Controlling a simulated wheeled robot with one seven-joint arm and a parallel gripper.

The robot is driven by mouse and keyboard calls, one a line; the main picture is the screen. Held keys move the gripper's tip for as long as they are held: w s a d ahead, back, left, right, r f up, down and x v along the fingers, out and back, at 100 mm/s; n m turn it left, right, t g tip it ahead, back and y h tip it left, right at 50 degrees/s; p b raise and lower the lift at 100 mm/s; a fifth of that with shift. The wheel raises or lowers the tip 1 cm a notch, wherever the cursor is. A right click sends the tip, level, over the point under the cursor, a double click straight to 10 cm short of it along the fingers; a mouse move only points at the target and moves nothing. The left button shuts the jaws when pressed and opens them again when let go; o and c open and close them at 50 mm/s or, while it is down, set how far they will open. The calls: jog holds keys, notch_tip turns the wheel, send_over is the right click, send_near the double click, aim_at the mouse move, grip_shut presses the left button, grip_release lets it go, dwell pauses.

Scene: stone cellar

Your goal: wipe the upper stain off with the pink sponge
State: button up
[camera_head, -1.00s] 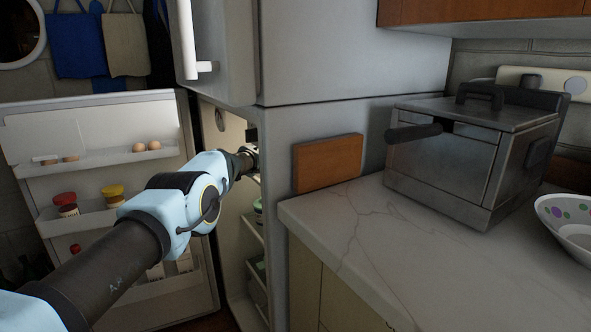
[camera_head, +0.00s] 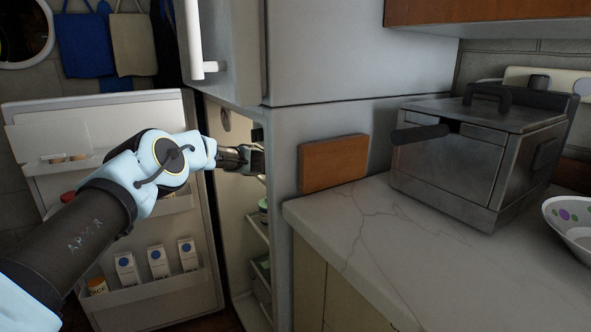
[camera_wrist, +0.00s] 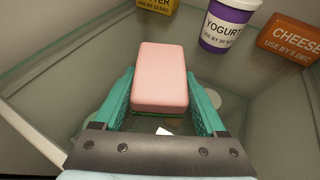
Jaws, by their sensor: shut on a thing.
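The pink sponge (camera_wrist: 160,78), with a thin green underside, is between the teal fingers of my gripper (camera_wrist: 163,108) in the wrist view. My gripper is shut on it, above a glass fridge shelf (camera_wrist: 75,75). In the head view my gripper (camera_head: 250,159) reaches into the open fridge, and its fingertips and the sponge are hidden there. A small white patch (camera_wrist: 163,131) shows just below the sponge in the wrist view. I cannot tell whether it is a stain. No stain can be made out clearly in either view.
A purple and white yogurt cup (camera_wrist: 229,25), an orange cheese block (camera_wrist: 289,40) and a yellow packet (camera_wrist: 158,5) stand beyond the sponge. The fridge door (camera_head: 95,99) is open at left, holding milk cartons (camera_head: 158,262). A counter (camera_head: 345,215) lies right of the fridge.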

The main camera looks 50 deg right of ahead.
jog(key=shift+w+a+f+b, duration=0.2)
jog(key=shift+w+a+b, duration=0.25)
jog(key=shift+a+b, duration=0.55)
jog(key=shift+w+a+f+b, duration=0.25)
jog(key=shift+w+a+b, duration=0.15)
jog(key=shift+a+b, duration=0.55)
jog(key=shift+w+a+f+b, duration=0.2)
jog(key=shift+w+a+b, duration=0.25)
jog(key=shift+a+b, duration=0.55)
jog(key=shift+w+a+r+b, duration=0.2)
jog(key=shift+a+b, duration=0.1)
jog(key=shift+b, duration=0.25)
jog(key=shift+w+a+b, duration=0.3)
jog(key=shift+a+b, duration=0.4)
jog(key=shift+w+a+r+b, duration=0.1)
jog(key=shift+w+a+b, duration=0.1)
jog(key=shift+a+b, duration=0.3)
jog(key=shift+a+r, duration=0.2)
jog(key=shift+a, duration=0.15)
jog(key=shift+r, duration=0.2)
notch_tip(320, 180, up, 3)
jog(key=p, duration=0.2)
jog(key=shift+s+d+f+p, duration=0.1)
jog(key=shift+f+p, duration=0.05)
jog(key=shift+p, duration=0.2)
